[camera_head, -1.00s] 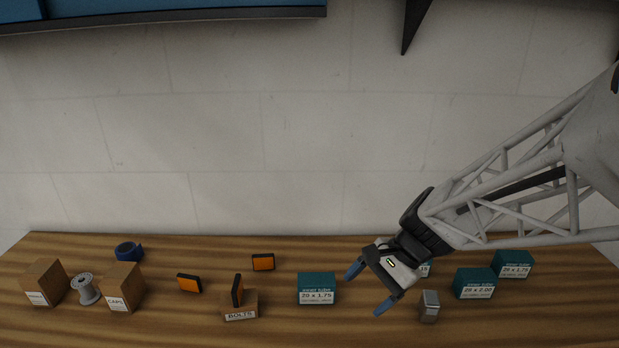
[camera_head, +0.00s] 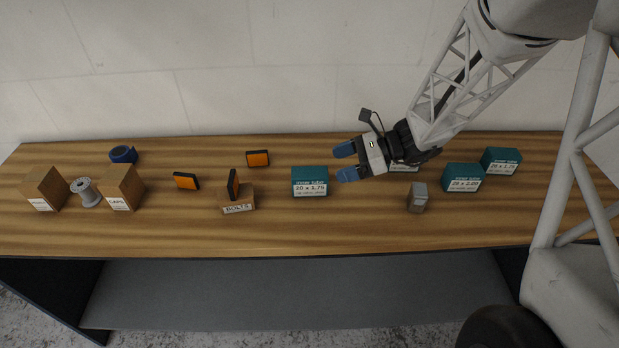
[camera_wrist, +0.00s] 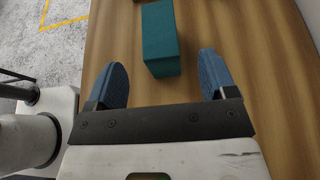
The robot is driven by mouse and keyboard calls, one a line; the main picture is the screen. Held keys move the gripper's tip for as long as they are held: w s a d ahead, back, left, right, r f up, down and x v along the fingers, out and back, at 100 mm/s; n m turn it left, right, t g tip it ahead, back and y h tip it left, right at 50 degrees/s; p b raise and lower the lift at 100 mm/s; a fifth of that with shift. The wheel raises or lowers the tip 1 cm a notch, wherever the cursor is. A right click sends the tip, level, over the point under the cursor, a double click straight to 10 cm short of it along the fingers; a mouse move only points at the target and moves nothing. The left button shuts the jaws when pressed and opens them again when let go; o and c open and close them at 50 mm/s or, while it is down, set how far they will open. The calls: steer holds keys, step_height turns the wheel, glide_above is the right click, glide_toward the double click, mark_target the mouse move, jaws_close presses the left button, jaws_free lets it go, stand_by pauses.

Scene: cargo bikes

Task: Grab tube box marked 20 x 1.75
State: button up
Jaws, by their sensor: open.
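A teal tube box (camera_head: 310,182) with a white label reading 20 x 1.75 stands near the middle of the workbench in the head view. My gripper (camera_head: 346,162) is open and empty just right of it, fingers pointing left towards it. In the wrist view a teal box (camera_wrist: 160,40) shows ahead, with its near end lined up between the two spread blue fingers (camera_wrist: 160,62). No finger touches it. Another teal box (camera_head: 403,168) is mostly hidden behind my gripper. Two more teal boxes stand at the right, one marked with 2.00 (camera_head: 463,178) and one with 1.75 (camera_head: 501,161); their first numbers are hard to read.
A small grey metal box (camera_head: 417,198) stands right of my gripper. To the left are a BOLTS box (camera_head: 238,204), orange-faced blocks (camera_head: 257,158), brown boxes (camera_head: 121,188), a grey spool (camera_head: 85,192) and blue tape (camera_head: 123,154). The bench front (camera_head: 300,235) is clear.

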mark_target(312, 172)
steer(key=shift+x, duration=1.3)
steer(key=shift+a, duration=0.15)
steer(key=shift+x, duration=2.45)
steer(key=c, duration=1.1)
steer(key=shift+r, duration=0.1)
